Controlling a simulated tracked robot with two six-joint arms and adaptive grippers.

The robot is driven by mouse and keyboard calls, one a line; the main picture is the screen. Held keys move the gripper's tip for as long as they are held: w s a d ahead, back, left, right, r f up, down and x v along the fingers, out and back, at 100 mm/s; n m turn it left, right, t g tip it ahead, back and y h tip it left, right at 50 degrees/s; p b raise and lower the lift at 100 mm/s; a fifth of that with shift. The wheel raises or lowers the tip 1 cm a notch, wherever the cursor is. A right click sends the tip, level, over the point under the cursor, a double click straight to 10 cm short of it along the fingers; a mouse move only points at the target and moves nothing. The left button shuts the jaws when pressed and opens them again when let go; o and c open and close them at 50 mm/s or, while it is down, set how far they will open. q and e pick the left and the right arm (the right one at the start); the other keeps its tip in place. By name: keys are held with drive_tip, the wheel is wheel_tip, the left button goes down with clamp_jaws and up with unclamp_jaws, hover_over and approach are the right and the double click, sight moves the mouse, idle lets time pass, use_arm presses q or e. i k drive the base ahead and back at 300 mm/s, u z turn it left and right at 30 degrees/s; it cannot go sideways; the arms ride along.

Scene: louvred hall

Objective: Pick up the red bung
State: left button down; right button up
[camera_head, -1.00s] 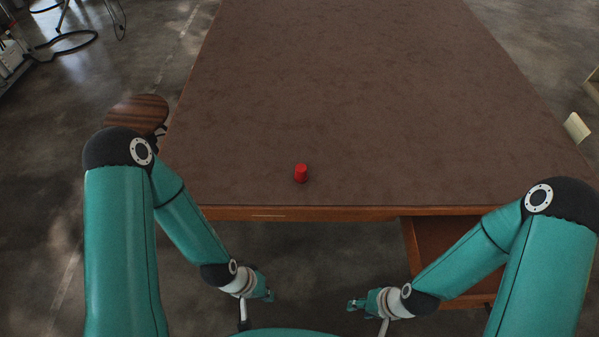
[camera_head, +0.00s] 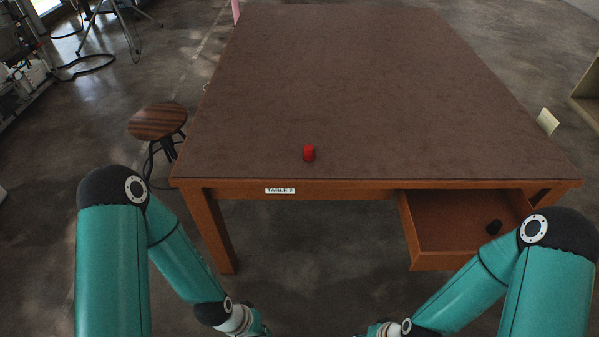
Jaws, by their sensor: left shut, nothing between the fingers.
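The red bung (camera_head: 309,153) stands upright on the brown table top (camera_head: 350,90), close to the table's front edge. My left gripper (camera_head: 262,331) is at the bottom of the view, below and in front of the table edge, well apart from the bung. It is shut and empty, and its fingertips are partly cut off by the frame. My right gripper (camera_head: 368,333) is also low at the bottom edge, largely cut off, so its jaws do not show clearly.
A drawer (camera_head: 440,258) stands open below the table's front right, with a small black object (camera_head: 494,227) in it. A label (camera_head: 280,191) reads TABLE 2. A round wooden stool (camera_head: 158,121) stands left of the table. The table top around the bung is clear.

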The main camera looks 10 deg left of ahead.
sight(308, 155)
drive_tip(key=u, duration=0.45)
drive_tip(key=k, duration=0.15)
drive_tip(key=u, duration=0.25)
drive_tip(key=i, duration=1)
drive_tip(key=u, duration=0.05)
